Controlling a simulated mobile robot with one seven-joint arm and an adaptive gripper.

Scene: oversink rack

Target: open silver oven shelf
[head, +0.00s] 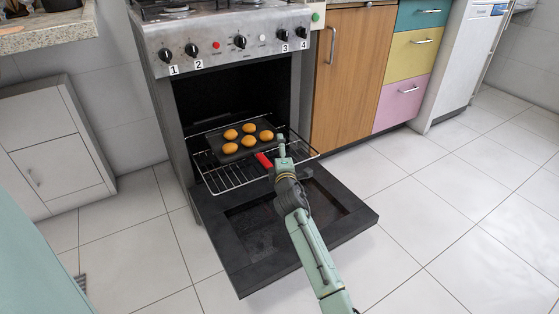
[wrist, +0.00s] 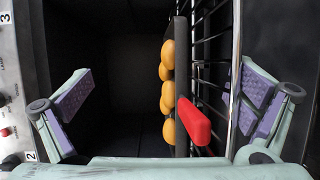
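The silver oven shelf (head: 228,178) is a wire rack that sticks partway out of the open oven, above the lowered door. A dark tray (head: 218,147) with several orange-brown round buns (head: 247,128) lies on it, with a red handle piece (head: 264,160) at its front. My gripper (head: 282,150) is at the right front part of the shelf. In the wrist view, my gripper is open, with its purple-padded fingers wide apart. The shelf wires (wrist: 237,80) run between the fingers, close to the right finger. Whether that finger touches them I cannot tell.
The dark oven door (head: 240,270) lies open below the shelf and my arm. A wooden cabinet (head: 345,75) and coloured drawers (head: 410,55) stand to the right of the oven. A white cabinet (head: 60,165) stands at left. The tiled floor (head: 450,220) at right is clear.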

